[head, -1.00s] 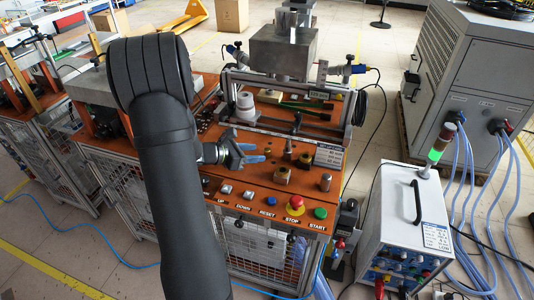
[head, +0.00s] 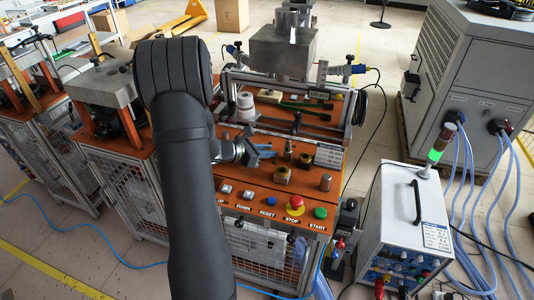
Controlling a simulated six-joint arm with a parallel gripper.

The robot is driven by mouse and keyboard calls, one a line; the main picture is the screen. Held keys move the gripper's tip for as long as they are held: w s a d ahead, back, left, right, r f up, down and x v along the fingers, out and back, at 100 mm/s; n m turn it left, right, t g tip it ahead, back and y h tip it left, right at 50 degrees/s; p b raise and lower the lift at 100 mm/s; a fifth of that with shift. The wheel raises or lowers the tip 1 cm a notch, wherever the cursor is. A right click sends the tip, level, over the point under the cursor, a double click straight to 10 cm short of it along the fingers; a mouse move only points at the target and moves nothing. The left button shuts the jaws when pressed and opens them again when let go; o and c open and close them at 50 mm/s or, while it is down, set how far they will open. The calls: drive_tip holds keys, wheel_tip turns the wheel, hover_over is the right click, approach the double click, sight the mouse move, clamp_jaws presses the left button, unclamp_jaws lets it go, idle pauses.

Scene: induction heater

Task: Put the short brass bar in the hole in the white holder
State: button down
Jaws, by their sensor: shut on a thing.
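My gripper (head: 259,154), with blue fingers, is low over the left part of the orange bench top. It is shut on a small piece, which I take for the short brass bar; the fingers and the small scale hide its shape. The white holder (head: 245,106) stands behind the gripper, at the left inside the metal frame. It is upright and apart from the gripper. Its hole cannot be made out from here.
The metal frame (head: 287,129) has a low front bar before the holder. Buttons, including a red stop button (head: 295,202), line the front edge.

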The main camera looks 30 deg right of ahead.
wheel_tip(320, 180, up, 10)
drive_tip(key=w+a+f+n+t+y, duration=0.15)
drive_tip(key=w+a+n+t, duration=0.3)
drive_tip(key=a, duration=0.45)
drive_tip(key=w+a+n+t+y, duration=0.2)
drive_tip(key=w+a+n+t, duration=0.25)
drive_tip(key=a, duration=0.35)
drive_tip(key=a+f+n+t+y, duration=0.35)
drive_tip(key=a+n+y, duration=0.2)
drive_tip(key=a, duration=1.05)
drive_tip(key=w+d+r+m+g+h, duration=0.2)
drive_tip(key=w+d+r+m+h, duration=0.15)
drive_tip(key=w+d, duration=0.3)
drive_tip(key=w+d+r+m+g+h, duration=0.1)
drive_tip(key=w+d+r+m+h, duration=0.1)
drive_tip(key=w+d+r, duration=0.4)
drive_tip(key=d+r+m+g+h, duration=0.2)
drive_tip(key=d+r+m+g, duration=0.15)
drive_tip(key=d, duration=0.75)
drive_tip(key=d+r+m+g+h, duration=0.25)
drive_tip(key=d+m+g, duration=0.25)
drive_tip(key=d, duration=0.6)
drive_tip(key=y, duration=0.1)
hover_over(245, 108)
drive_tip(key=w+d, duration=0.1)
drive_tip(key=w, duration=0.2)
wheel_tip(245, 108, down, 9)
drive_tip(key=shift+s+g, duration=0.15)
drive_tip(key=shift+g, duration=0.15)
